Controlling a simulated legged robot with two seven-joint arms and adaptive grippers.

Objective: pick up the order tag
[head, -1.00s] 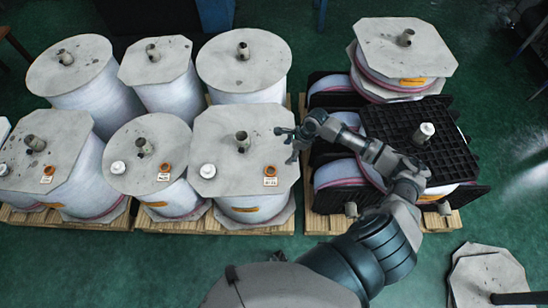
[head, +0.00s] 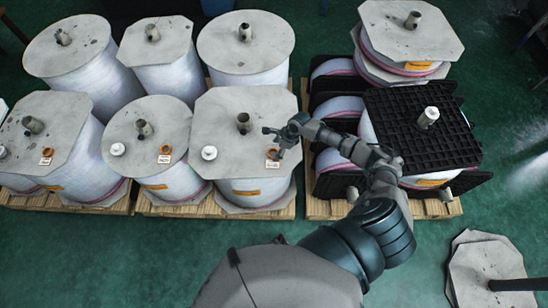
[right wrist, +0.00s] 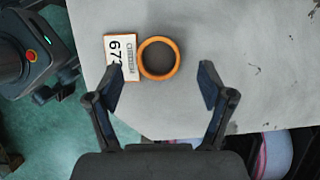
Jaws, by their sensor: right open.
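The order tag is a small white plate with black print and orange edging (right wrist: 121,57), beside an orange ring (right wrist: 160,58). It lies on the pale flange (right wrist: 240,50) of the front spool nearest my right arm. In the head view the tag (head: 272,164) and ring (head: 272,153) sit near the flange's right front edge. My right gripper (head: 272,142) is open and empty, close by the ring. My left gripper is not in view.
A white cap (head: 209,153) sits left of the tag on the same flange, and a grey hub (head: 243,122) stands at its middle. Similar tags lie on neighbouring spools. A black crate-like grid (head: 420,128) stands close on the right. Green floor is open in front.

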